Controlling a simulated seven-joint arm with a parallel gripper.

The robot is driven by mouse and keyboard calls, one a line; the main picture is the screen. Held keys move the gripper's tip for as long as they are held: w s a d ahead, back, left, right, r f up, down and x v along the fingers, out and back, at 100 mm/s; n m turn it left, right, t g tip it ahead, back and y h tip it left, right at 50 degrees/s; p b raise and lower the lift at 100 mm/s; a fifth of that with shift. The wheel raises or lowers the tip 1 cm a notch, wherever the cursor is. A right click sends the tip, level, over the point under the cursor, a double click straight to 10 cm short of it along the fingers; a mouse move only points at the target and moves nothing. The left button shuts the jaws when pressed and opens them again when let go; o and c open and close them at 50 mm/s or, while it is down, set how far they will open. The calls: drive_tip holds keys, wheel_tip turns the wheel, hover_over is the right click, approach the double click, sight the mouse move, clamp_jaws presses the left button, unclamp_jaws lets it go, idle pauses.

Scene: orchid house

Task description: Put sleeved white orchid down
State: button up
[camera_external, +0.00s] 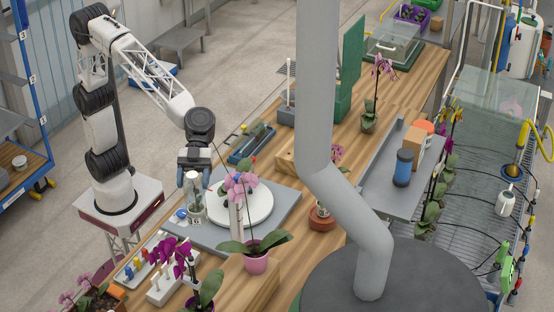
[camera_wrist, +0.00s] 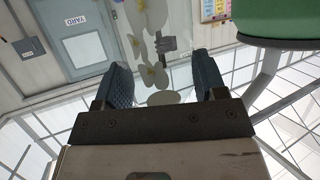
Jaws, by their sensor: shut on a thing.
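My gripper (camera_external: 194,172) points down over the grey board at the front left of the bench. It is shut on the sleeved white orchid (camera_external: 196,208), a clear sleeve with a greenish lower part, which hangs below the fingers. In the wrist view, pale petals with yellow centres (camera_wrist: 153,76) show beyond and between the two fingers of the gripper (camera_wrist: 167,82). The sleeve's lower end is close to the grey board (camera_external: 284,206); I cannot tell whether it touches. Much of the plant is hidden by the gripper.
A round white turntable (camera_external: 260,212) lies right of the sleeve, with a pink orchid (camera_external: 240,188) in front of it. A purple orchid (camera_external: 184,256) and a white rack (camera_external: 163,292) stand nearer the front. A blue-grey tray (camera_external: 250,146) lies behind. A large grey pipe (camera_external: 318,90) blocks part of the view.

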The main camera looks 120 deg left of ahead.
drive_tip(key=w+a+f, duration=0.1)
drive_tip(key=w+a, duration=2.3)
wheel_tip(320, 180, down, 26)
drive_tip(key=shift+s+d+r+g, duration=0.15)
drive_tip(key=shift+s+g, duration=0.1)
drive_tip(key=shift+g, duration=0.05)
drive_tip(key=shift+f, duration=2.5)
drive_tip(key=shift+f, duration=2.65)
